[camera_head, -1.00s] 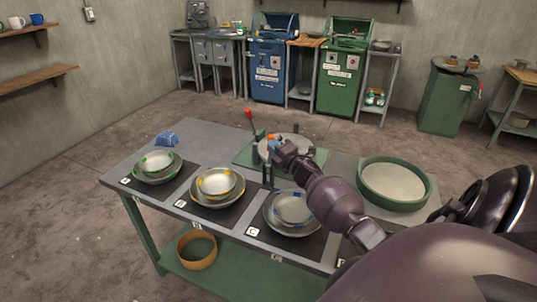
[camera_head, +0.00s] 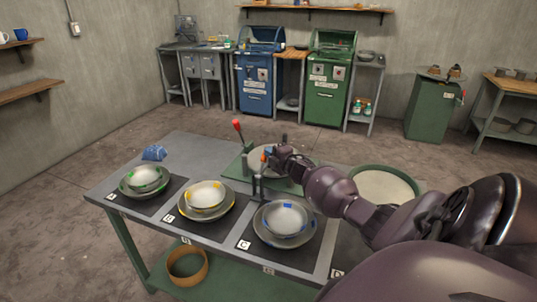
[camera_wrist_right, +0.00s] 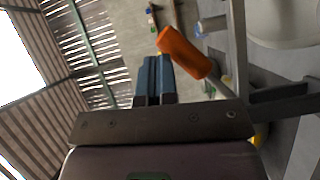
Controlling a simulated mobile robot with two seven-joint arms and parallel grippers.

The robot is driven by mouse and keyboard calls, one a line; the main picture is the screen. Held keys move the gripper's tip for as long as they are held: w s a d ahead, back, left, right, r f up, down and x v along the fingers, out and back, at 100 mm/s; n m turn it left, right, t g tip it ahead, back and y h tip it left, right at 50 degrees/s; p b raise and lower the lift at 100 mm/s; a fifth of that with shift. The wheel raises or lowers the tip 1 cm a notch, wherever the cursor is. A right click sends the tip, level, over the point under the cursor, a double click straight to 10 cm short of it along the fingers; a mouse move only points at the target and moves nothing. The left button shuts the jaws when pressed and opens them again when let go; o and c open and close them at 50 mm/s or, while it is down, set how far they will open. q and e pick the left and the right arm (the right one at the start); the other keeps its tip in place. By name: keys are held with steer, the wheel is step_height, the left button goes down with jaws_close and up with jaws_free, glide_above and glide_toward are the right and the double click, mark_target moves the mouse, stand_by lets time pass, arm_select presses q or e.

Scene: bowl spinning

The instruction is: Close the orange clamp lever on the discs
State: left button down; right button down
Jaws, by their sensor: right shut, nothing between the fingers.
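The orange clamp lever (camera_head: 265,154) shows as a small spot by the discs (camera_head: 256,159), which lie on a green base (camera_head: 233,164) at the back of the table. In the right wrist view the orange lever handle (camera_wrist_right: 184,53) is large, slanting on a grey rod. My right gripper (camera_head: 267,160) is beside the lever, over the edge of the discs. Its blue fingers (camera_wrist_right: 154,68) are shut and empty, just left of the handle in the wrist view; I cannot tell whether they touch it. My arm hides part of the discs. My left gripper is out of view.
A red-knobbed lever (camera_head: 237,126) stands left of the discs. Bowls with green (camera_head: 145,178), yellow (camera_head: 204,196) and blue (camera_head: 285,218) marks line the table front. A green-rimmed basin (camera_head: 384,187) is at the right, partly behind my arm. A blue block (camera_head: 154,153) lies at the back left.

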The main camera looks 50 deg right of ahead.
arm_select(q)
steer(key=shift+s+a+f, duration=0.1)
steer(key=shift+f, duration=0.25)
arm_select(e)
steer(key=shift+d, duration=0.25)
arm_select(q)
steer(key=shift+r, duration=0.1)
arm_select(e)
steer(key=shift+s, duration=0.1)
